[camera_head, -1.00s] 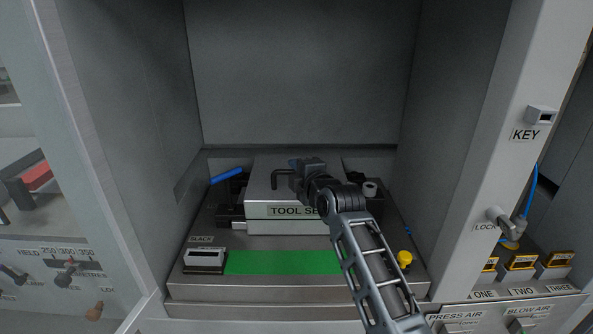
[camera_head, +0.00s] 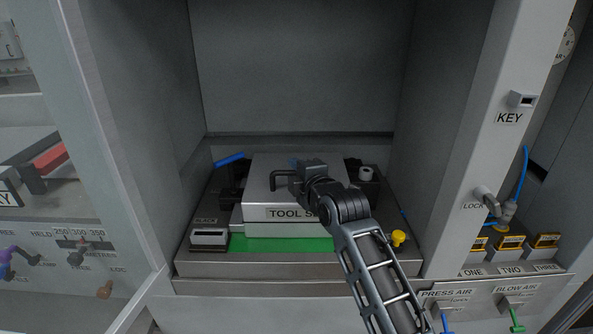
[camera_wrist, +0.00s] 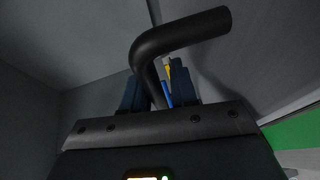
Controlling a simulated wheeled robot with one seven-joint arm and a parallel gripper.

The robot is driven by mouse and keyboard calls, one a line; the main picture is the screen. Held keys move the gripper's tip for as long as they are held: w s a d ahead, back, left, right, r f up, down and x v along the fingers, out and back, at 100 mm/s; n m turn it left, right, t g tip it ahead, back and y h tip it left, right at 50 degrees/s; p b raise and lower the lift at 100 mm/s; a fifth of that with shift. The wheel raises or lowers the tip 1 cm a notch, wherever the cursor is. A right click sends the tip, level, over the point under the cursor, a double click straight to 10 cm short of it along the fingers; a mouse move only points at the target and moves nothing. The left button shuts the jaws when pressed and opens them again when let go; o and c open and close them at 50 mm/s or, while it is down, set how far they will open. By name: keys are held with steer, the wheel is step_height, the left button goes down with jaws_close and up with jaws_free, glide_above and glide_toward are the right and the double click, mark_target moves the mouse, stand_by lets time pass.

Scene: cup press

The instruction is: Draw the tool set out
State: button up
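The tool set (camera_head: 262,188) is a grey metal block labelled TOOL SET. It sits in the press bay, its front over the back part of the green strip (camera_head: 305,244). A black bent handle (camera_head: 276,180) stands on its top. My gripper (camera_head: 295,172) reaches over the block from the front right and is at this handle. In the wrist view, the handle (camera_wrist: 190,30) passes between the two dark blue fingers (camera_wrist: 155,88), which appear closed on it. My wrist and forearm hide part of the label and the block's right side.
A blue lever (camera_head: 230,159) is behind left. Bay walls stand on both sides. A KEY slot (camera_head: 521,99) and LOCK (camera_head: 486,197) are on the right post.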

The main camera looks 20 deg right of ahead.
steer(key=shift+o, duration=1)
steer(key=shift+s, duration=0.15)
steer(key=s+r+b, duration=0.1)
steer(key=s, duration=0.6)
steer(key=shift+s+d+r, duration=0.2)
steer(key=shift+d, duration=0.15)
